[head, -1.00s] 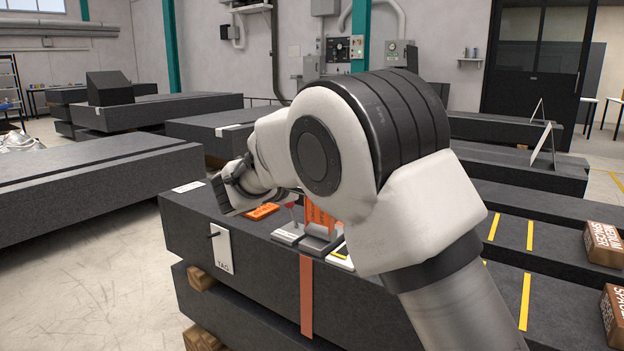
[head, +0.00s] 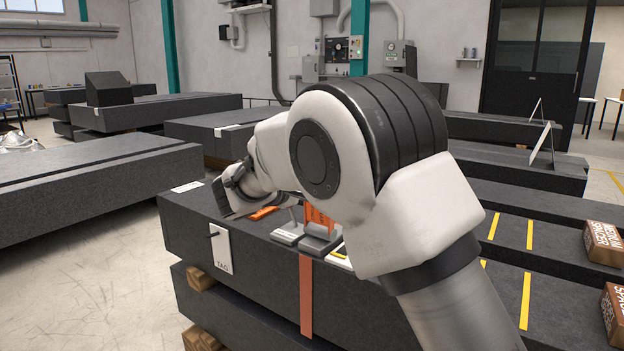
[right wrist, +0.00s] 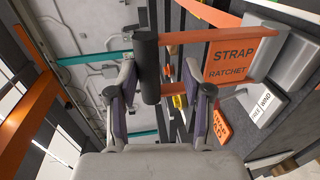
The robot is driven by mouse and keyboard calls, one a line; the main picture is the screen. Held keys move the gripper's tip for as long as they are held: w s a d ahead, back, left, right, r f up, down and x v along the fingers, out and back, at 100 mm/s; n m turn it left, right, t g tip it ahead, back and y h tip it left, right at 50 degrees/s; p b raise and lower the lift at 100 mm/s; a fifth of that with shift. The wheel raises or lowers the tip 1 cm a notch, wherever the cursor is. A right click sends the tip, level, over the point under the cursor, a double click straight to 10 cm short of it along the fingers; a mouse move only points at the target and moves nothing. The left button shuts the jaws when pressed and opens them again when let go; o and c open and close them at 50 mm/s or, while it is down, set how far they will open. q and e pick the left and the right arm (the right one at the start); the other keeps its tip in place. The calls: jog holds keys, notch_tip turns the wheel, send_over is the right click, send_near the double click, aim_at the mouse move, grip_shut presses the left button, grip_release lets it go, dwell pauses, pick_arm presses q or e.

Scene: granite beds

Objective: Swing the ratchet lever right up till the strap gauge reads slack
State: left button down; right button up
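The ratchet lever shows in the right wrist view as a black cylindrical handle (right wrist: 147,65) on orange arms, beside an orange plate reading STRAP RATCHET (right wrist: 232,58). My right gripper (right wrist: 160,85) is open, its two fingers apart with the handle at their tips between them; I cannot tell contact. In the head view my arm covers the lever; part of the orange ratchet (head: 318,218) shows on its grey base above the orange strap (head: 306,295). A white FREE/WIND label (right wrist: 263,108) is beside it. I see no readable strap gauge. My left gripper is out of view.
The ratchet stands on a dark granite bed (head: 190,225) with a white tag plate (head: 221,248) on its front. An orange plate (head: 263,213) lies left of the ratchet. Brown boxes (head: 604,243) sit on beds at right. Floor at left is clear.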

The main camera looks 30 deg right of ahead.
jog(key=v, duration=0.7)
jog(key=shift+a, duration=0.25)
jog(key=shift+s, duration=0.1)
